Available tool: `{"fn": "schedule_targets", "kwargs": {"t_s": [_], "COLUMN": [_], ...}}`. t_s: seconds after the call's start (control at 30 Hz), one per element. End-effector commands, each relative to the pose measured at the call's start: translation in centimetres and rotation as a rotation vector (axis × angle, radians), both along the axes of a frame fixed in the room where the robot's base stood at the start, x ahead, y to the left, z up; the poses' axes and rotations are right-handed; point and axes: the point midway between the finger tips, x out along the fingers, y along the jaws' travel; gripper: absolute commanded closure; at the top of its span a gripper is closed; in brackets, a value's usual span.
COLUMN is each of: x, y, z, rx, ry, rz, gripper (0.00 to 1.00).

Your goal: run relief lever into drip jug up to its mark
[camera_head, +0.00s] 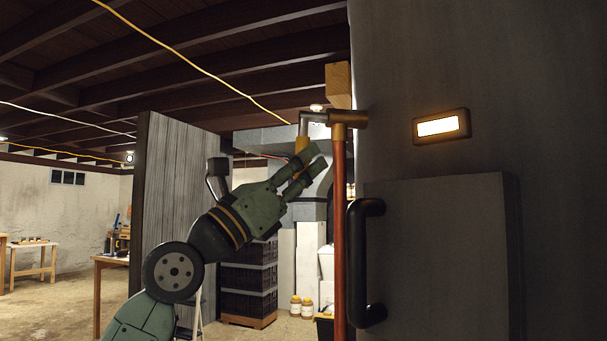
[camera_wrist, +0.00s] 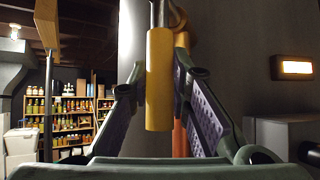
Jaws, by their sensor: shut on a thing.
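The relief lever (camera_head: 302,143) has a yellow sleeve and hangs from a metal arm on the brass valve (camera_head: 349,118) at the tank's side. Its sleeve (camera_wrist: 159,85) stands upright between my fingers in the wrist view. My gripper (camera_head: 314,158) reaches up from the lower left and is shut on the sleeve. A copper pipe (camera_head: 340,230) drops from the valve and also shows behind the sleeve (camera_wrist: 181,140). I cannot make out the drip jug or its mark; the pipe's lower end is outside the frame.
The large grey tank (camera_head: 395,80) fills the right side, with a lit panel (camera_head: 441,126) and a black handle (camera_head: 366,262) jutting out. A wooden partition (camera_head: 185,180) stands behind my arm. Stacked black crates (camera_head: 248,280) and jars (camera_head: 301,307) stand beyond. Shelves of jars (camera_wrist: 70,115) are farther off.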

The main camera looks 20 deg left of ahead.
Motion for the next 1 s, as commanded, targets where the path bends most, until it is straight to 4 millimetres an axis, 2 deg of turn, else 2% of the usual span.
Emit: {"fn": "schedule_targets", "kwargs": {"t_s": [0.63, 0.67, 1.0], "x": [0.16, 0.15, 0.16], "y": [-0.19, -0.19, -0.2], "z": [0.02, 0.03, 0.01], "rx": [-0.046, -0.046, -0.043], "ry": [-0.025, -0.025, -0.026], "rz": [-0.002, -0.002, -0.001], "gripper": [1.0, 0.82, 0.61]}}
